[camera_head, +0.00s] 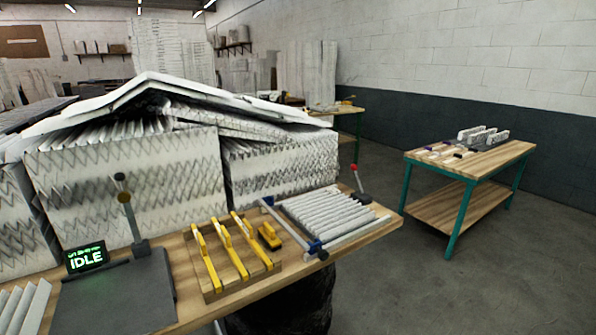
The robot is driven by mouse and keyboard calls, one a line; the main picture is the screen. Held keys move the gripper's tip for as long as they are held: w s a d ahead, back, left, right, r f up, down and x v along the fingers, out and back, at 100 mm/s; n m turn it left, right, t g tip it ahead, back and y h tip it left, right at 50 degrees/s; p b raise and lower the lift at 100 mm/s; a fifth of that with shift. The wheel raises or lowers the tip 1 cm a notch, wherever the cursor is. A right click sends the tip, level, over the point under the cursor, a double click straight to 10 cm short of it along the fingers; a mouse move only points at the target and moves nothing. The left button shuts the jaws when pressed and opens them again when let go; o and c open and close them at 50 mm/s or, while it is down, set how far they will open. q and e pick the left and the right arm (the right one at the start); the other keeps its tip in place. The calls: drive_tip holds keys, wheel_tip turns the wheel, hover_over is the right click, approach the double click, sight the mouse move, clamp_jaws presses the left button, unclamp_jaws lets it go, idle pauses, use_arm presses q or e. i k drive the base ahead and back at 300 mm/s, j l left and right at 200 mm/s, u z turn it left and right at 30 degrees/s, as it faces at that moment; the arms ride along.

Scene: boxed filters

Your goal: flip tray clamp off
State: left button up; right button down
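A tray (372,232) holding a row of pale pleated strips sits near the right end of the wooden workbench (190,312). A grey bar with blue end pieces (292,226) lies along the tray's left side. A clamp lever with a red knob (354,168) stands upright at the tray's far right corner, on a dark base. Whether the clamp is locked or loose I cannot tell. Neither of my grippers shows in this view.
Left of the tray is a wooden rack with yellow-handled tools (236,262). Further left are a dark press plate with a lever (128,198) and a display (86,257) reading IDLE. Large pleated filter blocks (125,180) crowd the back. A teal-legged table (490,160) stands right, across open floor.

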sight(354, 166)
drive_tip(key=i+l+u, duration=0.15)
drive_tip(key=u, duration=0.2)
drive_tip(key=i+l+u, duration=0.1)
drive_tip(key=u, duration=0.2)
drive_tip(key=i+l+u, duration=0.1)
drive_tip(key=l+u, duration=0.25)
drive_tip(key=i+l+u, duration=0.1)
drive_tip(key=l, duration=0.4)
drive_tip(key=i+l, duration=0.25)
drive_tip(key=l, duration=0.25)
drive_tip(key=i+l+u, duration=0.15)
drive_tip(key=l, duration=0.35)
drive_tip(key=i+l, duration=0.1)
drive_tip(key=l, duration=0.45)
drive_tip(key=i+l+u, duration=0.15)
drive_tip(key=l, duration=0.4)
drive_tip(key=i+l+u, duration=0.1)
drive_tip(key=l, duration=0.95)
drive_tip(key=i+u, duration=0.05)
drive_tip(key=i, duration=0.05)
